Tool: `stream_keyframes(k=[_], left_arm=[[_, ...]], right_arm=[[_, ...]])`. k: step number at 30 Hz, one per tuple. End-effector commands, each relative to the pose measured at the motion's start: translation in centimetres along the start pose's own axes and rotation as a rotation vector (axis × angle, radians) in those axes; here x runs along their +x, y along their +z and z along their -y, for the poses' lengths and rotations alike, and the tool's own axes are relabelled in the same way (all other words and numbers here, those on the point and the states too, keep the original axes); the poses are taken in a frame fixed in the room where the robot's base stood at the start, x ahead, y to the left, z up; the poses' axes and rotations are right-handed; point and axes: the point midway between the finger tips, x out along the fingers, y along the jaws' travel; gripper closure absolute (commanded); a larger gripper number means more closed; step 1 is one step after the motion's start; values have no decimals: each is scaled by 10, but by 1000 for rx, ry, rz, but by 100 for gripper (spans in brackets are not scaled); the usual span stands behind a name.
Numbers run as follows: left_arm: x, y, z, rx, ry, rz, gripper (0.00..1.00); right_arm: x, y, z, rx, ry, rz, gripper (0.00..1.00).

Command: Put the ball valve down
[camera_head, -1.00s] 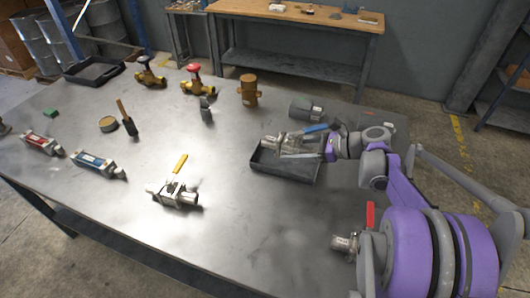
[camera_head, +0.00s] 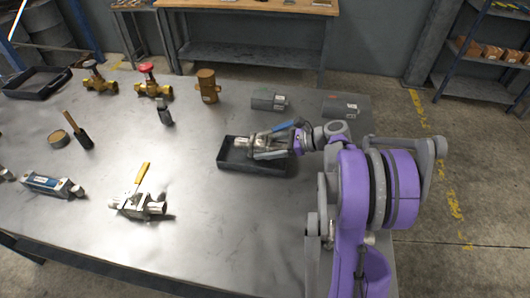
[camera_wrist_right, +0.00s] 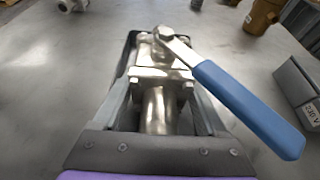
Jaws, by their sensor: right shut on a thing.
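The ball valve (camera_head: 262,140) has a silver metal body and a blue lever handle. It is at the small black tray (camera_head: 232,165) on the right part of the table. My right gripper (camera_head: 268,145) is shut on the valve. In the right wrist view the valve's bolted body (camera_wrist_right: 160,75) lies between the two fingers, with the blue handle pointing to the lower right. The tray's dark rim shows behind it. I cannot tell whether the valve touches the tray floor. My left gripper is not in view.
A silver valve with a yellow handle (camera_head: 140,205) lies at front left. Brass valves (camera_head: 153,88), a brass fitting (camera_head: 208,86) and grey boxes (camera_head: 268,99) stand along the back. A larger black tray (camera_head: 38,82) is at far left. The table's centre is clear.

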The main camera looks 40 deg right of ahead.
Motion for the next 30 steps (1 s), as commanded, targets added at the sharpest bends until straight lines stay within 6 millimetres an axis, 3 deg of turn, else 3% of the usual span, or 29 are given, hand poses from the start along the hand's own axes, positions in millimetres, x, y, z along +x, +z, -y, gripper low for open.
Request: stream_keyframes(k=[4,16,17,18,30], left_arm=[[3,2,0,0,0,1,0],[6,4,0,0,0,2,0],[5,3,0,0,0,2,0],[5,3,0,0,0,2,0],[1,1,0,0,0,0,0]], right_arm=[[8,-19,0,0,0,2,100],[10,-24,0,0,0,2,100],[10,-25,0,0,0,0,22],[10,-24,0,0,0,0,15],[7,-19,0,0,-1,0,13]])
